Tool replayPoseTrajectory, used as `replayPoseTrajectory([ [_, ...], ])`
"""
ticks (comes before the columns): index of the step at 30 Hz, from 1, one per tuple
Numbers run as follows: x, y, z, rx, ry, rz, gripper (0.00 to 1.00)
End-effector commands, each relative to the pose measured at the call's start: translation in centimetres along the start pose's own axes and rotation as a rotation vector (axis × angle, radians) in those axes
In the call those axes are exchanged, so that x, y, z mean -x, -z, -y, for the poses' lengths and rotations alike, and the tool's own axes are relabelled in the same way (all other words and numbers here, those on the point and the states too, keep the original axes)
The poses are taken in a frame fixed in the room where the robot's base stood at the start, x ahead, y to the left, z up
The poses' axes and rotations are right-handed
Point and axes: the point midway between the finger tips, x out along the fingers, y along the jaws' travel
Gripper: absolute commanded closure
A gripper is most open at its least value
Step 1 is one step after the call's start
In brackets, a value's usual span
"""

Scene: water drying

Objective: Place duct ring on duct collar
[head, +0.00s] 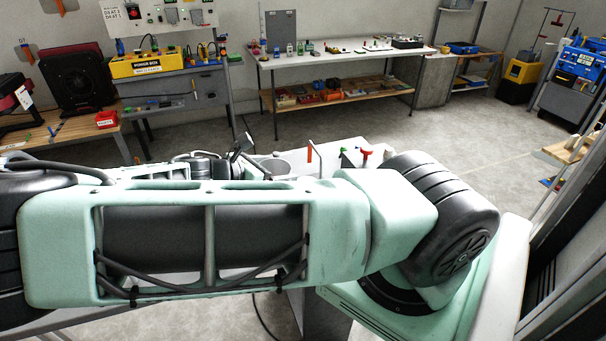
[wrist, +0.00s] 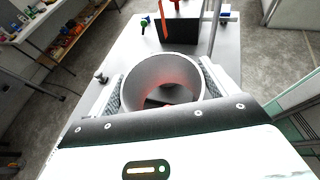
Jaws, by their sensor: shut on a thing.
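The duct ring (wrist: 158,68) is a wide, pale grey open cylinder in the middle of the wrist view. My gripper (wrist: 163,80) is shut on it, with one pale, dark-padded finger at each side. Through its opening I see dark shapes and a reddish tint, which I cannot make out. I cannot pick out the duct collar for sure, nor tell whether the ring touches it. In the head view a grey rounded form (head: 271,160) shows behind my arm; it may be the ring or the collar. My arm hides most of that area and my gripper there.
A white worktop (wrist: 120,58) lies under the ring. A black box (wrist: 177,32) with red parts stands beyond it, near an upright rod (wrist: 215,28). A long bench (head: 345,58) stands farther back, with open floor between.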

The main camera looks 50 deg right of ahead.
Motion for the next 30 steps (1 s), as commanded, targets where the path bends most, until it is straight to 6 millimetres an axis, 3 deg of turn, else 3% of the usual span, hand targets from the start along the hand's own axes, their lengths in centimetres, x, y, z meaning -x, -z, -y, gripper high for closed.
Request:
replayPoseTrajectory([
  [6, -5.2, -2.6, 0.1, 0.0, 0.005, 0.003, 0.39],
  [14, -10.3, -4.7, 0.1, 0.001, 0.003, 0.003, 0.39],
  [30, -12.7, 1.3, -0.1, 0.004, -0.002, 0.002, 0.39],
])
